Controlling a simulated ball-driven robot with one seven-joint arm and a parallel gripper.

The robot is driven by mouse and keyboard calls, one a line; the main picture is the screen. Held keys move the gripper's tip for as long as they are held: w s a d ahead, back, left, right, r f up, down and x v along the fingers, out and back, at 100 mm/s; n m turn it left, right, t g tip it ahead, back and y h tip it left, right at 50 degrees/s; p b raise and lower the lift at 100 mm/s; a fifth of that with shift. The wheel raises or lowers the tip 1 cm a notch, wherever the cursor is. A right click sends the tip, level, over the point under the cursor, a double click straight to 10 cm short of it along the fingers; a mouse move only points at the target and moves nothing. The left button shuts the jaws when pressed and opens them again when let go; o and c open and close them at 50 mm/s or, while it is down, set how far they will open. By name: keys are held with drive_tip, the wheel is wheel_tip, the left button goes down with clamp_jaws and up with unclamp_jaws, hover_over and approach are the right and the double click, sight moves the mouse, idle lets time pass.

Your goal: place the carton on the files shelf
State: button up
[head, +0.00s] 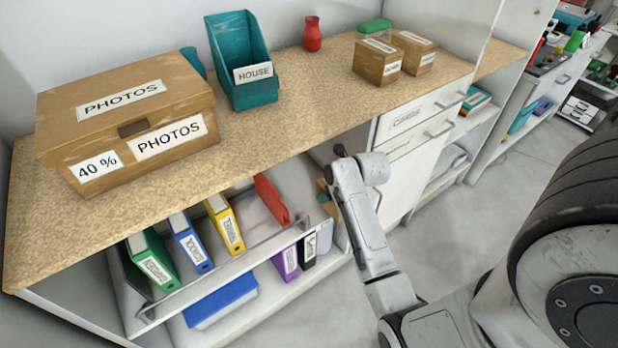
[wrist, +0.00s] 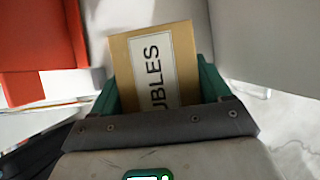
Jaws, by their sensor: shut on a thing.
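The carton (wrist: 151,66) is brown with a white label whose visible letters read "UBLES". In the wrist view it sits between the green fingers of my gripper (wrist: 160,88), which is shut on it. In the head view only a small brown part of the carton (head: 322,188) shows beside my wrist, at the right end of the files shelf (head: 226,270). That shelf holds green, blue, yellow and red binders under the counter. I cannot tell whether the carton touches the shelf. The gripper is mostly hidden in the head view.
The red binder (head: 271,200) is left of the carton and also shows in the wrist view (wrist: 38,45). The counter (head: 290,115) above carries a photos box, a teal holder and small boxes.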

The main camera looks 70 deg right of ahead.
drive_tip(key=w+d, duration=0.2)
drive_tip(key=w, duration=0.1)
drive_tip(key=w+d+b, duration=0.1)
drive_tip(key=w+d, duration=0.1)
drive_tip(key=w, duration=0.1)
drive_tip(key=w+d, duration=0.2)
drive_tip(key=w, duration=0.1)
drive_tip(key=shift+w, duration=0.2)
drive_tip(key=shift+f+b, duration=0.55)
drive_tip(key=shift+f, duration=1.1)
drive_tip(key=shift+f, duration=0.1)
drive_tip(key=o, duration=1.5)
drive_tip(key=shift+a+f, duration=0.1)
drive_tip(key=shift+o, duration=0.2)
drive_tip(key=shift+s+r, duration=0.15)
drive_tip(key=shift+r, duration=0.25)
drive_tip(key=p+v, duration=0.1)
drive_tip(key=v, duration=0.1)
drive_tip(key=shift+s+a+r, duration=0.1)
drive_tip(key=shift+a+r, duration=0.05)
drive_tip(key=shift+r, duration=0.15)
drive_tip(key=s+a, duration=0.2)
drive_tip(key=s, duration=0.1)
drive_tip(key=s+a+p, duration=0.1)
drive_tip(key=s+a, duration=0.1)
drive_tip(key=s, duration=0.1)
drive_tip(key=s+a, duration=0.2)
drive_tip(key=s, duration=0.2)
drive_tip(key=shift+s+a+f, duration=0.1)
drive_tip(key=shift+a+f, duration=0.05)
